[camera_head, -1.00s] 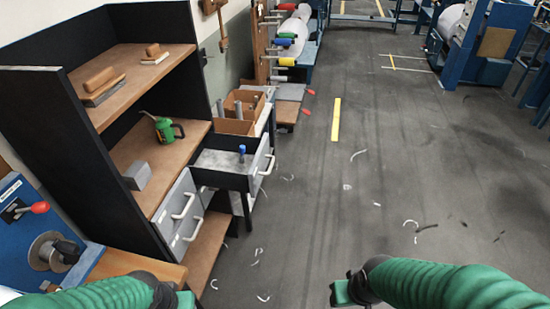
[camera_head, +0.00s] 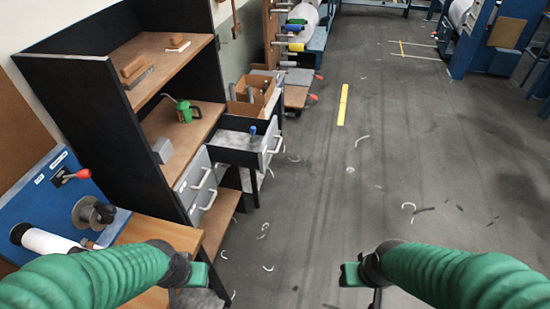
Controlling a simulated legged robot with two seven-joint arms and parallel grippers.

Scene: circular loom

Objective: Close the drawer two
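A drawer (camera_head: 273,146) with a pale front and a white handle stands pulled out of the black shelf unit (camera_head: 85,110), its dark side and grey interior showing. A small blue-topped item (camera_head: 253,130) is at its front end. Two closed drawer fronts (camera_head: 197,183) with white handles sit nearer me. No number is readable on any drawer. My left gripper (camera_head: 197,275) is low in front of the unit, apart from the drawers. My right gripper (camera_head: 352,274) is over the open floor, right of the drawers. Finger openings are not clear on either.
A blue machine panel (camera_head: 50,205) with a red-knobbed lever and a wooden bench (camera_head: 158,236) stand at the left. A green oil can (camera_head: 184,112) is on the shelf. A cardboard box (camera_head: 250,97) stands behind the open drawer.

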